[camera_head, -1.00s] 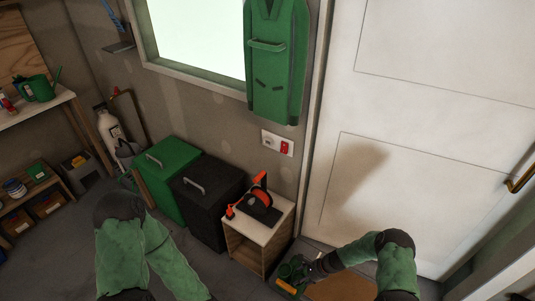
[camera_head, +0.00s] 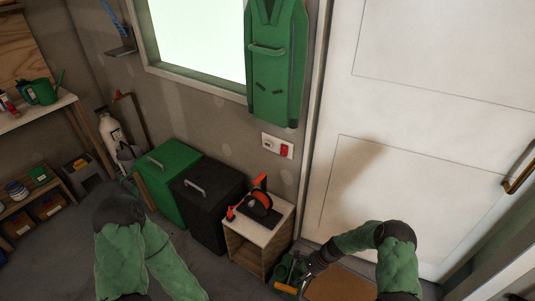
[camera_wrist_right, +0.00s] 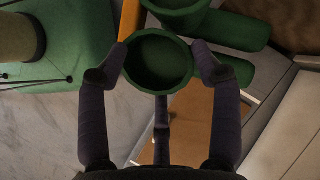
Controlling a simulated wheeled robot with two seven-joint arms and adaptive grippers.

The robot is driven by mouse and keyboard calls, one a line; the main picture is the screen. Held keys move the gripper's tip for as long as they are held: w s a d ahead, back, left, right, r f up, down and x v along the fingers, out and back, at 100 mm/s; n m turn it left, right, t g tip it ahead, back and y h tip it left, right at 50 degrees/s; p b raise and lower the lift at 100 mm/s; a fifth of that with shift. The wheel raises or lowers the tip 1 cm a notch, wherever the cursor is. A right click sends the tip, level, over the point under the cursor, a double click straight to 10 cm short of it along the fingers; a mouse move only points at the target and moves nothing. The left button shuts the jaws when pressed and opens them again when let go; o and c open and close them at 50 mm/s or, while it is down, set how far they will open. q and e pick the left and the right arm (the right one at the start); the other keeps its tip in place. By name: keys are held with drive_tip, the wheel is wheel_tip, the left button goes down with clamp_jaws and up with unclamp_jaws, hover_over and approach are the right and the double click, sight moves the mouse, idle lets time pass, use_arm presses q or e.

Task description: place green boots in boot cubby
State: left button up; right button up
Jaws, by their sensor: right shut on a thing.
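The green boots (camera_head: 288,272) are beside the door, at the lower middle of the head view. My right gripper (camera_head: 312,268) is at their right side. In the right wrist view, the gripper (camera_wrist_right: 160,72) is shut around one boot's round open top (camera_wrist_right: 160,62), a finger on each side. Another green boot part (camera_wrist_right: 235,30) lies just behind it. The low wooden cubby (camera_head: 246,254), with a pale top and an open front, stands left of the boots. My left arm reaches down out of the head view, and its gripper is hidden.
A red and black tool (camera_head: 262,200) sits on the cubby's top. A black bin (camera_head: 208,205) and a green bin (camera_head: 165,180) stand left of it. A brown mat (camera_head: 338,285) lies before the white door (camera_head: 420,130). Grey floor is clear in front of the bins.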

drive_tip(key=r+n+g, duration=0.1)
drive_tip(key=r+n, duration=0.1)
drive_tip(key=r, duration=0.2)
drive_tip(key=r+n+g, duration=0.1)
drive_tip(key=r+n, duration=0.1)
drive_tip(key=r, duration=0.3)
drive_tip(key=s+r+n+g+h+p, duration=0.1)
drive_tip(key=r, duration=0.4)
drive_tip(key=shift+a+r+n, duration=0.1)
drive_tip(key=shift+a+n, duration=0.1)
drive_tip(key=shift+n, duration=0.2)
drive_tip(key=s+d+r+n+h, duration=0.1)
drive_tip(key=r+n, duration=0.1)
drive_tip(key=r, duration=0.3)
drive_tip(key=s+d+r+n+g+h, duration=0.1)
drive_tip(key=s+d+r+n, duration=0.1)
drive_tip(key=r, duration=0.4)
drive_tip(key=s+d+r+n+g+h+p, duration=0.1)
drive_tip(key=s+r+n, duration=0.1)
drive_tip(key=r, duration=0.4)
drive_tip(key=shift+s+d+n, duration=0.2)
drive_tip(key=shift+d+n, duration=0.05)
drive_tip(key=shift+n, duration=0.25)
drive_tip(key=shift+f, duration=0.1)
